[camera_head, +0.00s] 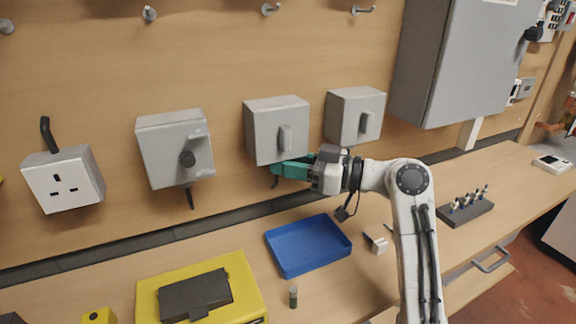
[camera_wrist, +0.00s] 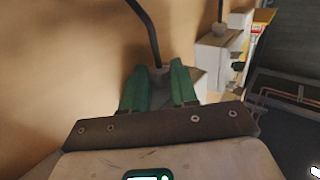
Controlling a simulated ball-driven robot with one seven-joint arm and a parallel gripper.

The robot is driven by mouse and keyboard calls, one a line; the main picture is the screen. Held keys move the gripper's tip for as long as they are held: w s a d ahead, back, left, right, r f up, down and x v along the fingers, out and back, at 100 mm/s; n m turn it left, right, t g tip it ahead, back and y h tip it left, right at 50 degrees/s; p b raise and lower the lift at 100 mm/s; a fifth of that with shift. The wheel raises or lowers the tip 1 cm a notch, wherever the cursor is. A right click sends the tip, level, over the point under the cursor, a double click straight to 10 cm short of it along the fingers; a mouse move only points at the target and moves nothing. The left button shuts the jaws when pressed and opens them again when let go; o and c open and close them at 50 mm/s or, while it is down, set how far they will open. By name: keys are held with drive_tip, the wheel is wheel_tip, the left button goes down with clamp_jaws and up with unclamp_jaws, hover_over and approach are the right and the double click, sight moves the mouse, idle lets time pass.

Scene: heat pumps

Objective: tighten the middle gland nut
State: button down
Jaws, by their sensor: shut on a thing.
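Three grey switch boxes hang on the wooden wall in the head view: a left one (camera_head: 170,135), a middle one (camera_head: 262,135) and a right one (camera_head: 350,112). My gripper (camera_head: 278,168), with green fingers, is directly under the middle box. In the wrist view my gripper (camera_wrist: 160,72) is shut on the dark grey gland nut (camera_wrist: 158,76), one finger on each side. A black cable (camera_wrist: 146,28) runs out of the nut. In the head view the fingers hide the nut, and a short bit of cable shows below them.
Below lie a blue tray (camera_head: 307,245), a yellow case (camera_head: 245,290) and a small dark cylinder (camera_head: 293,298) on the bench. A white socket (camera_head: 62,180) is at left; a large grey cabinet (camera_head: 455,60) stands out at upper right. A black block with pegs (camera_head: 465,210) is at right.

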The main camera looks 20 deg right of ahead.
drive_tip(key=c, duration=0.9)
unclamp_jaws()
drive_tip(key=shift+o, duration=0.2)
drive_tip(key=shift+r+p, duration=0.15)
drive_tip(key=shift+p, duration=0.2)
drive_tip(key=m+t+h+p, duration=0.2)
drive_tip(key=h+p, duration=0.1)
drive_tip(key=p, duration=0.1)
drive_tip(key=a+m+t+h+p, duration=0.1)
drive_tip(key=m+t+h+p, duration=0.1)
drive_tip(key=m+h+p, duration=0.1)
drive_tip(key=m+t+h+p, duration=0.2)
drive_tip(key=m+h+p, duration=0.1)
drive_tip(key=h+p, duration=0.2)
drive_tip(key=shift+s+a+f, duration=0.25)
drive_tip(key=shift+s+a, duration=0.05)
drive_tip(key=shift+s, duration=0.1)
drive_tip(key=m+h+b, duration=0.1)
drive_tip(key=h+b, duration=0.1)
drive_tip(key=b, duration=0.1)
drive_tip(key=shift+a+f+m+h, duration=0.2)
drive_tip(key=shift+m+h, duration=0.1)
drive_tip(key=shift+m, duration=0.1)
